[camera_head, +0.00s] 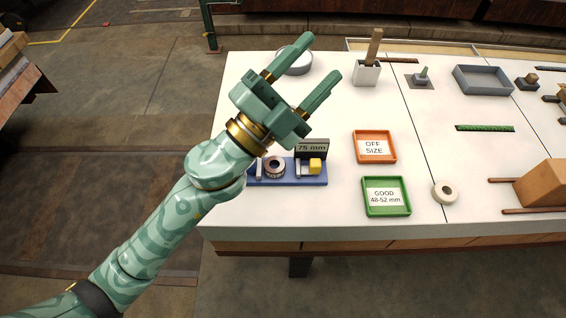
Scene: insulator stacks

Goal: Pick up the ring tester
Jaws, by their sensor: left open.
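My left gripper (320,58) is open and empty, above the table and pointing up and right in the picture. Its wrist shows just above the base and hides part of the area at its left end. I cannot tell its height over the table. My right gripper is not in view.
An orange tray (361,133) marked OFF SIZE and a green tray (386,212) marked GOOD 48-52 mm lie right of the base. A pale ring (446,193) lies beside the green tray. A grey ring (296,66) lies behind my gripper. A brown block (543,186) stands at right.

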